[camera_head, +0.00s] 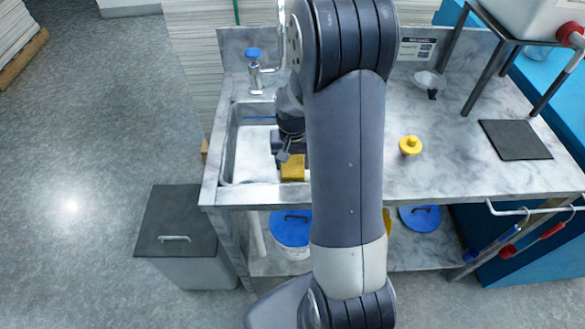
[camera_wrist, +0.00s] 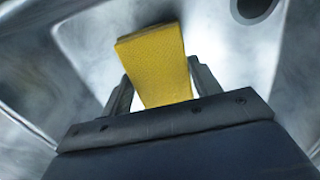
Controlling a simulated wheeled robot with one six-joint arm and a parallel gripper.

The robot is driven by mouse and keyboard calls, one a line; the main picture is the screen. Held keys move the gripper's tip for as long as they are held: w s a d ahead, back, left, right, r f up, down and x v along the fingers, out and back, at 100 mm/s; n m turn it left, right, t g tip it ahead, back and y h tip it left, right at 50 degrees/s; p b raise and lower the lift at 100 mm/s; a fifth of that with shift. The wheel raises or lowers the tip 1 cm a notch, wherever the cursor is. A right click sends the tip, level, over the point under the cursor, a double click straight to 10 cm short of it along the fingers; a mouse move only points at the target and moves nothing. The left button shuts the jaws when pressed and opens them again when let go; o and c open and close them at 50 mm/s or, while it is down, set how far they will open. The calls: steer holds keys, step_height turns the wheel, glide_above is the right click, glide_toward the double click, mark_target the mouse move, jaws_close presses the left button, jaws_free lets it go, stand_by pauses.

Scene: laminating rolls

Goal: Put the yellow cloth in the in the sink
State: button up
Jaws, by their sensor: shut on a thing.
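The yellow cloth (camera_wrist: 158,62) is a thick block-like piece between my gripper's two fingers in the wrist view. It also shows in the head view (camera_head: 293,168), over the right front part of the sink. My gripper (camera_wrist: 160,85) is shut on the cloth; in the head view the gripper (camera_head: 285,160) is partly hidden by my arm. The sink (camera_head: 228,150) is a metal basin set in the left of the counter. Its walls and round drain hole (camera_wrist: 254,8) surround the cloth in the wrist view. I cannot tell whether the cloth touches the sink floor.
A tap with a blue knob (camera_head: 253,54) stands behind the sink. A yellow-topped bottle (camera_head: 410,146), a dark square mat (camera_head: 515,140) and a small dish (camera_head: 428,80) are on the counter to the right. A grey lidded bin (camera_head: 180,225) stands at the left front.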

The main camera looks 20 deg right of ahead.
mark_target(293, 163)
steer(key=shift+f, duration=1.85)
steer(key=shift+f, duration=0.2)
steer(key=o, duration=0.9)
steer(key=shift+o, duration=0.2)
steer(key=shift+r, duration=0.2)
step_height(293, 163, up, 12)
steer(key=shift+r, duration=0.1)
